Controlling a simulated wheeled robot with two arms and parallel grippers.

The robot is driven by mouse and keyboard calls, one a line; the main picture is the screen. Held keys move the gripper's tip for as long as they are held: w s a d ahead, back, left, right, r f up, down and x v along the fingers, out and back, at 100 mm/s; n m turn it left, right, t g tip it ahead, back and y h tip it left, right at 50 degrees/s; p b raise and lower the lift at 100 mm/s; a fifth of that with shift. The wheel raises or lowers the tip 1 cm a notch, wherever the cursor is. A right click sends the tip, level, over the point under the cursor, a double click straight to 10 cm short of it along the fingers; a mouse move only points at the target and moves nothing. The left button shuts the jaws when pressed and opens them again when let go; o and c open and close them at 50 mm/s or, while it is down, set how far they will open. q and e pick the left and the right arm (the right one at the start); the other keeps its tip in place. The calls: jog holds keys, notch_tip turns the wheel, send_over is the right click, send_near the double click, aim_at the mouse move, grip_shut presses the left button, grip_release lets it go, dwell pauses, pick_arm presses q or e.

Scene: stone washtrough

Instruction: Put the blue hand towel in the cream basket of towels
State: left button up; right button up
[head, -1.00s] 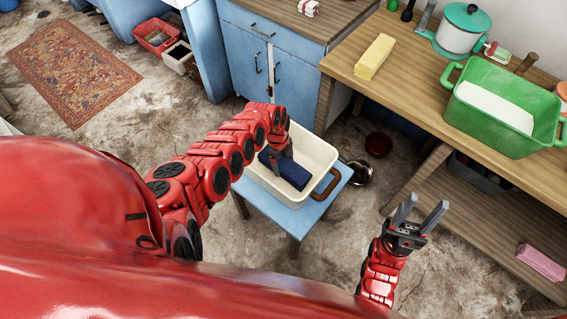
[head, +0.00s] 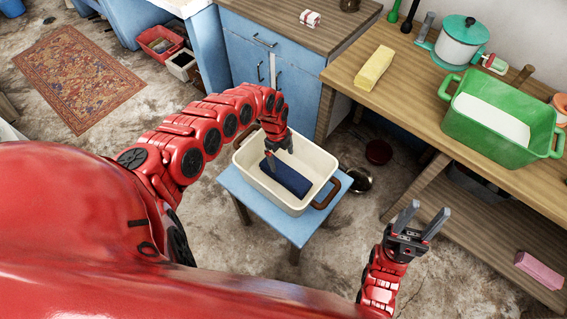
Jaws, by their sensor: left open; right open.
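The blue hand towel (head: 290,181) lies folded inside the cream basket (head: 252,172), which has brown handles and stands on a small light-blue stool. No other towels show in the basket. My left gripper (head: 272,162) points down over the basket, above the towel's left end. It is open, but its fingers are small here and I cannot tell whether they touch the towel. My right gripper (head: 420,218) is open and empty, to the right of the stool, apart from the basket.
The light-blue stool (head: 236,186) stands on bare floor. A wooden counter (head: 410,95) at right holds a green tub (head: 473,125), a yellow folded towel (head: 375,68) and a pot (head: 460,42). A pink towel (head: 538,270) lies on the lower shelf. Blue cabinets (head: 297,90) stand behind.

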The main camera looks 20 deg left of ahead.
pick_arm(q)
jog(key=shift+a+r, duration=0.2)
jog(key=shift+r, duration=1.15)
